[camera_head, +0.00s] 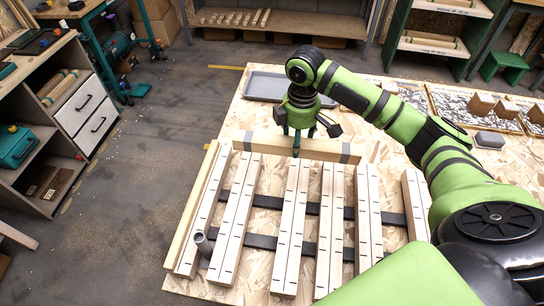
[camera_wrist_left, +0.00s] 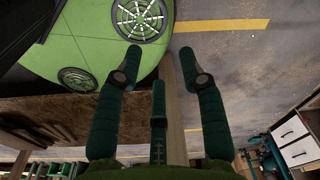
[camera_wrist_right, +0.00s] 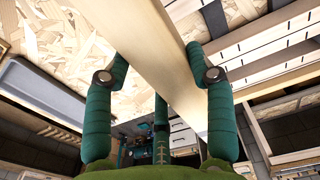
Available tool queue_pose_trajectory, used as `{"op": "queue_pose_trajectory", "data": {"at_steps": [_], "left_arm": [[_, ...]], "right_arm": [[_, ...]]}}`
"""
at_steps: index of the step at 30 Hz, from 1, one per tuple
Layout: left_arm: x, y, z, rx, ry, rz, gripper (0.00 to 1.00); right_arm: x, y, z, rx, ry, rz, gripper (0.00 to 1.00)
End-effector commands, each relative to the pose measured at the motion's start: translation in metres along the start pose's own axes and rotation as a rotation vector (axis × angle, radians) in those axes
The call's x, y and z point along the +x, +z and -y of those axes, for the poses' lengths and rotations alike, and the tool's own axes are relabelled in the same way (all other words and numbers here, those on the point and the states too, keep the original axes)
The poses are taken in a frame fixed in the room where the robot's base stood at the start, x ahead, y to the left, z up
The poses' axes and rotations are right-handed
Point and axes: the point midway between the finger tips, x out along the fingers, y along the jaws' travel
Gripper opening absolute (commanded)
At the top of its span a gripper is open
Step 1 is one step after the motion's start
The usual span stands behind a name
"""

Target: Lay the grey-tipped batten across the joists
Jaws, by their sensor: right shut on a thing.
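The batten (camera_head: 295,146), pale wood with a grey band near each end, lies crosswise at the far ends of the joists in the head view. My right gripper (camera_head: 298,140) is shut on it near its middle. The right wrist view shows the batten (camera_wrist_right: 150,60) between the fingers (camera_wrist_right: 160,75). I cannot tell whether it touches the joists or hangs above them. The joists (camera_head: 292,225) are several pale strips with dark marks, running front to back over dark straps. My left gripper (camera_wrist_left: 160,65) is open and empty above the floor, outside the head view.
A chipboard table (camera_head: 240,120) carries the joists. A grey tray (camera_head: 275,87) stands behind the batten, and small wooden blocks (camera_head: 480,104) and a grey block (camera_head: 490,140) lie at the right. A grey cylinder (camera_head: 202,243) stands at the front left. My right arm crosses the table's right side.

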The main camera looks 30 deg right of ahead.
Motion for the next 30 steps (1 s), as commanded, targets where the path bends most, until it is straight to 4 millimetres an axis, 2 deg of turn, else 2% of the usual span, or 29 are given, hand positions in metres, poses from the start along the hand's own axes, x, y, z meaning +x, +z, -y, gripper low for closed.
{"op": "queue_pose_trajectory", "data": {"at_steps": [1,3,9,14,21,30], "left_arm": [[-0.007,0.002,0.0,0.001,0.001,0.004,0.4],[-0.011,0.003,-0.001,0.001,0.001,0.006,0.4],[-0.017,-0.004,0.001,0.001,-0.001,-0.004,0.4],[-0.021,-0.015,0.002,0.0,-0.003,-0.022,0.4],[-0.029,-0.017,0.003,-0.002,-0.004,-0.025,0.4],[-0.028,-0.014,0.003,-0.004,-0.004,-0.02,0.4]], "right_arm": [[0.004,-0.013,0.005,-0.004,-0.003,-0.002,0.12],[0.013,-0.028,0.009,-0.002,-0.003,-0.002,0.12],[0.031,-0.054,0.017,0.0,0.0,-0.002,0.12],[0.042,-0.058,0.019,0.002,0.0,0.001,0.12],[0.073,-0.057,0.019,0.002,0.0,0.0,0.12],[0.076,-0.057,0.018,0.001,0.002,-0.001,0.12]]}}
